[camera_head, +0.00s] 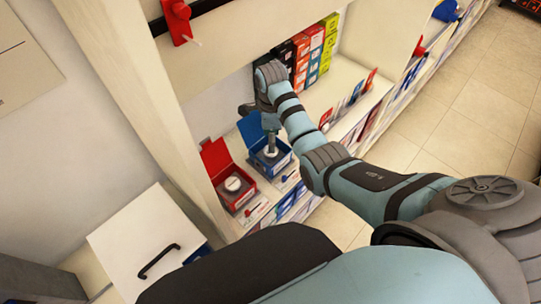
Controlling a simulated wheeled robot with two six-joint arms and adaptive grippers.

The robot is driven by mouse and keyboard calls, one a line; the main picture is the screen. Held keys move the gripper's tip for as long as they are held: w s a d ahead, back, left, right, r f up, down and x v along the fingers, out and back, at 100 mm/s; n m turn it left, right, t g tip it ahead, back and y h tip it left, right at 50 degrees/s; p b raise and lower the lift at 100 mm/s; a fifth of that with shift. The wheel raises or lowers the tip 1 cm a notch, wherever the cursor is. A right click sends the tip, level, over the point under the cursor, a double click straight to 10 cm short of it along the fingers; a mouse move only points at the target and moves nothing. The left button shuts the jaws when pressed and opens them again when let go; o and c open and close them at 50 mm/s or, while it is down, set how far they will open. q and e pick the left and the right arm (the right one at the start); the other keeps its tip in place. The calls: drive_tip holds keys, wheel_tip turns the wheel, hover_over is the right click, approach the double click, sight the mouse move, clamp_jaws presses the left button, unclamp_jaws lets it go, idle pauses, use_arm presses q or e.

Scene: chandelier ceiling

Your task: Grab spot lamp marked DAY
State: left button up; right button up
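My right arm comes in from the lower right and reaches over the shelf. Its gripper (262,112) hangs over an open blue box (279,165) and partly covers it. Its fingers are too small and too hidden by the wrist to show whether they are open or shut. A grey upright piece (271,143) shows in the blue box just below the gripper; I cannot tell whether it is a lamp or a fingertip. An open red box (236,188) to the left holds a round white-topped lamp (233,184). No DAY marking is readable. My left gripper is out of view.
Several black, orange, red and yellow-green cartons (314,50) stand behind the wrist on the shelf. A red clip (178,22) hangs on the upper rail. A white cabinet (148,240) with a black handle stands lower left. Tiled floor (450,120) lies open at right.

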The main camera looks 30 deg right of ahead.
wheel_tip(320, 180, down, 6)
drive_tip(key=shift+w+a+f+b, duration=0.1)
drive_tip(key=shift+w+f+b, duration=0.1)
drive_tip(key=shift+b, duration=0.5)
drive_tip(key=shift+r, duration=0.1)
drive_tip(key=c, duration=0.8)
drive_tip(key=shift+c, duration=0.2)
